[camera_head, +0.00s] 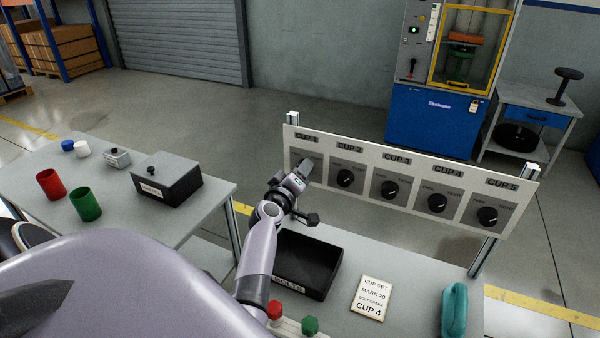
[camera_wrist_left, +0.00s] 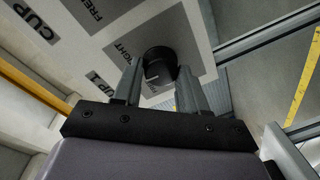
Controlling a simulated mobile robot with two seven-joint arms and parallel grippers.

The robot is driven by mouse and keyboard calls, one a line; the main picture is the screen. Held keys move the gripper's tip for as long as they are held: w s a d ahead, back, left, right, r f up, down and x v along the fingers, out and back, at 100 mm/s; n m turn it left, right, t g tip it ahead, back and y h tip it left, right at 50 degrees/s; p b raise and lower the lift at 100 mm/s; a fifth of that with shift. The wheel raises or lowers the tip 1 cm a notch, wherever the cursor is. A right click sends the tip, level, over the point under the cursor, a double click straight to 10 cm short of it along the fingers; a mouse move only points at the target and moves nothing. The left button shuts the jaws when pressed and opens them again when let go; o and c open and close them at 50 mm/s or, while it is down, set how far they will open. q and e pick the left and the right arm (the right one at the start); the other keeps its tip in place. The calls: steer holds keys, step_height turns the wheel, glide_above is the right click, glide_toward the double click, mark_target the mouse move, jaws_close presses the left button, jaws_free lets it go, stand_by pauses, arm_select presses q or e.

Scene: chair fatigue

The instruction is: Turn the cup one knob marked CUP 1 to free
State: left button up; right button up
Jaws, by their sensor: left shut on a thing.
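The CUP 1 knob (camera_wrist_left: 160,62) is black and round with a white pointer line. It sits on a grey plate on the white panel (camera_head: 412,170), under the CUP 1 label (camera_head: 307,137). In the head view my left gripper (camera_head: 305,172) covers this knob. In the left wrist view the two fingers of my left gripper (camera_wrist_left: 158,88) stand on either side of the knob, shut on it. The pointer line points toward the lower left of that view. A partly hidden TIGHT label shows beside it; the knob's FREE label is hidden. My right gripper is not in view.
Similar knobs for CUP 2 (camera_head: 345,178) to CUP 5 stand along the panel to the right. Below lie a black bolts tray (camera_head: 325,289), a white card (camera_head: 371,300) reading CUP 4 and a teal object (camera_head: 455,309). A side table (camera_head: 208,207) stands left.

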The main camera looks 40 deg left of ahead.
arm_select(q)
steer(key=shift+a+n+h, duration=0.1)
steer(key=shift+n+h, duration=0.4)
steer(key=shift+n, duration=4.1)
steer(key=o, duration=1.1)
steer(key=shift+c, duration=0.2)
